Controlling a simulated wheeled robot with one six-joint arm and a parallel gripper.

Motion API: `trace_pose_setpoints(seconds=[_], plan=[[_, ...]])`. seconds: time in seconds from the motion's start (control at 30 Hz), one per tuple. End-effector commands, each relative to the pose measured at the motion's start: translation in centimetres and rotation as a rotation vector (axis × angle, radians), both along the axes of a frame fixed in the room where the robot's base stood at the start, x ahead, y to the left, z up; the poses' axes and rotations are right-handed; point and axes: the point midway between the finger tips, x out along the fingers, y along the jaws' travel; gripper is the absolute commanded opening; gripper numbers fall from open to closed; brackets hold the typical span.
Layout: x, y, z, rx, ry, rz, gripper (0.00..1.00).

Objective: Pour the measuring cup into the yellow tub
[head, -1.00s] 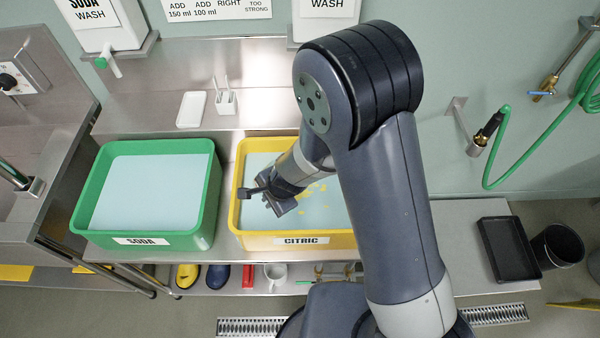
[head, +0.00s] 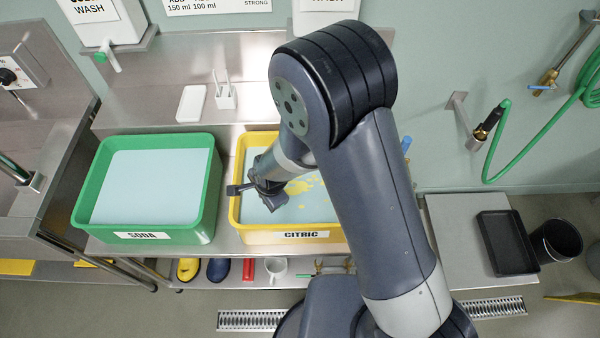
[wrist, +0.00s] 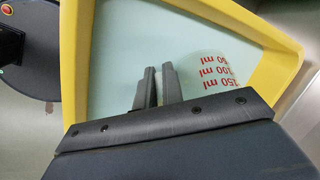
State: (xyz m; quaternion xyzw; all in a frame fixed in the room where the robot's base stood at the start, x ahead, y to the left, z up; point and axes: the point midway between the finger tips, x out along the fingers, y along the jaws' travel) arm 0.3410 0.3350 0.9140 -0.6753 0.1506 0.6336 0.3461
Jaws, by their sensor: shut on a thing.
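The yellow tub (head: 256,238), labelled CITRIC, holds pale blue liquid with yellow patches on its surface. My gripper (head: 268,192) is over the left part of this tub. In the wrist view, my gripper's fingers (wrist: 158,86) are close together over the liquid. The measuring cup (wrist: 215,72) shows just right of the fingers, pale with red 50, 100 and 150 ml marks that look upside down. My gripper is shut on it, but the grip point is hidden. The cup cannot be made out in the head view. Whether it holds anything cannot be seen.
A green tub (head: 205,225) labelled SODA stands left of the yellow tub. A white slab (head: 191,104) and a small white holder (head: 225,98) are behind them. A black tray (head: 506,243) lies on the right-hand surface. My arm hides the yellow tub's right side.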

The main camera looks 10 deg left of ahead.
Motion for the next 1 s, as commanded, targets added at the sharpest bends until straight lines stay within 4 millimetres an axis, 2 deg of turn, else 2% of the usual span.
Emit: trace_pose_setpoints(seconds=[0.5,0.57,1.0], plan=[[-0.1,0.7,-0.5,-0.094,-0.028,-0.004,0.00],[-0.2,1.0,-1.2,-0.111,-0.032,-0.003,0.00],[-0.5,2.0,-2.0,-0.281,-0.080,-0.009,0.00]])
